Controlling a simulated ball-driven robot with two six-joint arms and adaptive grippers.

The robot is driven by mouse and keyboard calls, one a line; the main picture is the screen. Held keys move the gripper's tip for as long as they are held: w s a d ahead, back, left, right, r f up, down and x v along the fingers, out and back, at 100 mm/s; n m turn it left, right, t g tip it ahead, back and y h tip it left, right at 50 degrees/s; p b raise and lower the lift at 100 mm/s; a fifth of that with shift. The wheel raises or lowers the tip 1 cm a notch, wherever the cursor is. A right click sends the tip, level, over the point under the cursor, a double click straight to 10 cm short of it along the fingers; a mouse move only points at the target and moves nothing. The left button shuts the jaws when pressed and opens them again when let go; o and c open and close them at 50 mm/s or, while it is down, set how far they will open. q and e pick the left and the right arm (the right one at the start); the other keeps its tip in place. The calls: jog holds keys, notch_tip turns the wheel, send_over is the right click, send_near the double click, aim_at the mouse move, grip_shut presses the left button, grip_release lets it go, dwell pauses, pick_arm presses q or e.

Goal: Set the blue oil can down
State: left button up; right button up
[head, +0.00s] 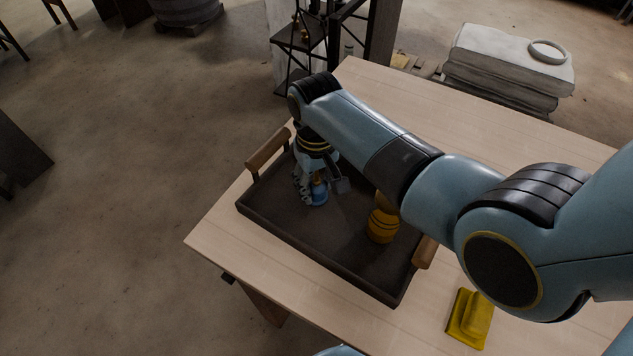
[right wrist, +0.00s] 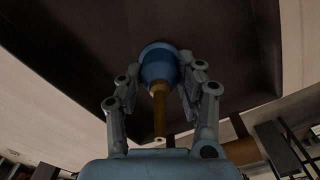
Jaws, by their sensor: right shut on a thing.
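The blue oil can (head: 319,194) is in the dark tray (head: 345,251), toward its far left part. My right gripper (head: 318,186) reaches down from above and is shut on it. In the right wrist view the blue oil can (right wrist: 158,68) sits between the two fingers of my right gripper (right wrist: 162,84), its brass-coloured spout pointing back toward the wrist. The can appears upright and at or very near the tray floor; I cannot tell whether it touches. My left gripper is not in view.
A yellow-orange can (head: 382,222) stands in the tray right of the blue one, partly behind my right arm. The tray has wooden handles (head: 267,152). A yellow block-like object (head: 469,318) lies on the wooden table (head: 225,231) near the front. The tray's front middle is clear.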

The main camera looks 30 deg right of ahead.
jog(key=shift+f, duration=0.15)
jog(key=o, duration=1.2)
jog(key=shift+c, duration=0.2)
notch_tip(320, 180, up, 12)
jog(key=shift+r+p, duration=0.2)
jog(key=shift+p, duration=0.4)
